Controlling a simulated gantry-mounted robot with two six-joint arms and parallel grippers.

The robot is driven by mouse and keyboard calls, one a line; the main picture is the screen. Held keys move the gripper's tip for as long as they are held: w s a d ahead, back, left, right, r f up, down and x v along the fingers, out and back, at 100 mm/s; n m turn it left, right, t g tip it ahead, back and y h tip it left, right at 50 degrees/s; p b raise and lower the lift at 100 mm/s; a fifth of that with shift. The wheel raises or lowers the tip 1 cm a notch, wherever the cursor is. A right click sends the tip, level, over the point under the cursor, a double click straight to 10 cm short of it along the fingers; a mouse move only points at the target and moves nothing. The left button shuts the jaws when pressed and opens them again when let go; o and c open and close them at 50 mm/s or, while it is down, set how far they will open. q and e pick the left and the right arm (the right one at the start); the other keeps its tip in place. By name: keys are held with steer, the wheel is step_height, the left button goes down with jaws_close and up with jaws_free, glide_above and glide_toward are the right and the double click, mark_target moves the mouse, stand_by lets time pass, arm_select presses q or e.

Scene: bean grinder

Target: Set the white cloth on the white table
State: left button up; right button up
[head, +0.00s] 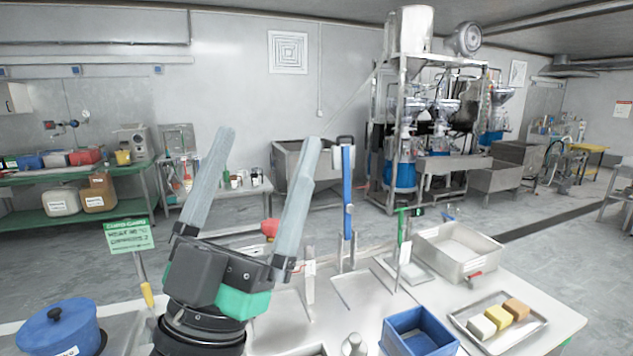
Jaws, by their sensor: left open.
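My left gripper (268,142) is raised in the left middle of the head view, with its two long pale fingers pointing up. The fingers are spread wide, with nothing between them. The white table (548,312) runs along the bottom of the view, beyond and to the right of the gripper. A metal tray (535,323) on its right end holds a white block-like piece (482,327), which I cannot tell to be a cloth. No other clear white cloth shows. My right gripper is not in view.
A yellow piece (496,316) and an orange piece (516,309) share the tray. A blue bin (400,322), a steel basin (452,268) and upright tools, including a blue-handled one (347,180), crowd the table. A blue pot (55,335) stands at the left.

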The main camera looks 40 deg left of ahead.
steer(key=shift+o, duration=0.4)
arm_select(q)
steer(key=d+m+h, duration=0.2)
steer(key=d+h, duration=0.4)
steer(key=h, duration=0.3)
steer(key=shift+w+d+f+m+g+h, duration=0.15)
steer(key=shift+d+f+m+g+h, duration=0.15)
steer(key=shift+d, duration=0.05)
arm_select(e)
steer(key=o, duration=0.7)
